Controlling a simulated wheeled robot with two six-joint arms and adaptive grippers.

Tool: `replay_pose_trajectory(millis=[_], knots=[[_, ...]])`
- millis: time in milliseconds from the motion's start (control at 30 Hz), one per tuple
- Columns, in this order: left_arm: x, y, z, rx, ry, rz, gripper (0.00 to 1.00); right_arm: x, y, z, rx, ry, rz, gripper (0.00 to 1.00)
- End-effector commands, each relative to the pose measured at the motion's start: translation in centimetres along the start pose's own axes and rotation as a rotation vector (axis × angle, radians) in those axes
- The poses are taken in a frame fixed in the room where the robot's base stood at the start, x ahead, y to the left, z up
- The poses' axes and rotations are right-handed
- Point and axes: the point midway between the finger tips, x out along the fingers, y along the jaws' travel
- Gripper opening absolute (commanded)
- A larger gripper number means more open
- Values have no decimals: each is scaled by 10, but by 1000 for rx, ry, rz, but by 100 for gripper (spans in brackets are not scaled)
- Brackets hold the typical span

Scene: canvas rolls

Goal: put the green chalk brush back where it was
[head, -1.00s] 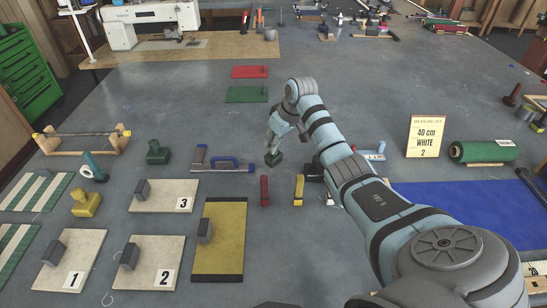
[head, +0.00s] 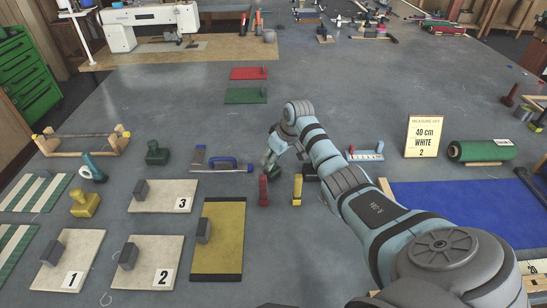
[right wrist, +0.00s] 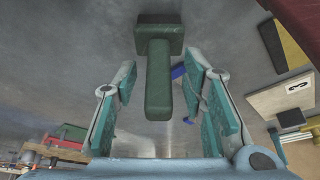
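In the right wrist view the green chalk brush (right wrist: 158,85) shows as a square base with a long handle pointing towards the camera. The fingers of my right gripper (right wrist: 157,80) stand on either side of the handle, with a gap on each side. In the head view my right gripper (head: 269,162) is low over the grey table, just behind an upright red brush (head: 263,190). The green brush is hard to make out there among the fingers. A yellow upright piece (head: 298,188) stands to the right of the red one. My left gripper is not in view.
A blue-handled tool (head: 222,164) lies left of the gripper. A green stamp-like block (head: 157,153) and board 3 (head: 150,202) are farther left. A dark block (head: 311,172) is partly hidden by my arm. A blue cloth (head: 470,212) lies right.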

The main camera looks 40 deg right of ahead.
Motion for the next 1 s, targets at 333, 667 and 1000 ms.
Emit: replay_pose_trajectory(millis=[333, 667, 1000], knots=[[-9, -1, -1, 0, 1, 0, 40, -31, 1, -2, -2, 3, 3, 38], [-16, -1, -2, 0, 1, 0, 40, -104, 1, -1, -1, 2, 2, 38], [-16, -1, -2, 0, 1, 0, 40, -121, 0, 0, 0, 0, -1, 38]])
